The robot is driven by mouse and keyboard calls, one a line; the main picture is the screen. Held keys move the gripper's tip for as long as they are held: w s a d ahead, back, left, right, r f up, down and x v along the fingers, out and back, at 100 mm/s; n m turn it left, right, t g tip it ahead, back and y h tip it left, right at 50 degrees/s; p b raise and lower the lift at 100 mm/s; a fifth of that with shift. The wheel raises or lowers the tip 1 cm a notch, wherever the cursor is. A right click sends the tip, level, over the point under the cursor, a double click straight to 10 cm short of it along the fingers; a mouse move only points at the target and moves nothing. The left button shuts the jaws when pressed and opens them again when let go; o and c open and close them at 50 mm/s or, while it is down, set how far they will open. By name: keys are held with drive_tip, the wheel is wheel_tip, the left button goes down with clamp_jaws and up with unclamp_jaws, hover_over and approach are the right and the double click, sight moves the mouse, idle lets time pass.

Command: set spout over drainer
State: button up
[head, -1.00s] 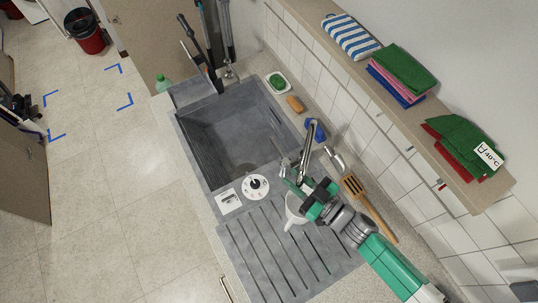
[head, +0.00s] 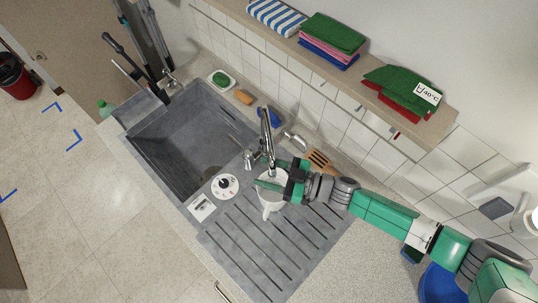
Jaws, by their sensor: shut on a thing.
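The metal spout (head: 266,135) runs from near the tiled wall toward the drainer, its tip above the drainer's upper end, beside the basin. My gripper (head: 273,174) is at the spout's tip, one green finger on each side, and looks shut on it. The grey ribbed drainer (head: 250,250) lies below and right of the sink basin (head: 190,140). A white jug (head: 271,208) stands on the drainer under my gripper, partly hidden by the fingers.
A tap lever (head: 250,158) stands left of the spout. A round white dial piece (head: 225,186) sits by the basin corner. A shelf with folded cloths (head: 330,38) runs above the tiles.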

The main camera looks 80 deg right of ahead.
drive_tip(key=shift+s+d+f, duration=0.1)
drive_tip(key=shift+s+d, duration=0.05)
idle(0.5)
drive_tip(key=shift+s, duration=0.2)
drive_tip(key=s, duration=0.2)
drive_tip(key=s+b, duration=0.1)
drive_tip(key=s, duration=0.3)
drive_tip(key=shift+s+a+f+b, duration=0.1)
drive_tip(key=shift+a+b, duration=0.15)
drive_tip(key=shift+b, duration=0.1)
drive_tip(key=shift+s, duration=0.6)
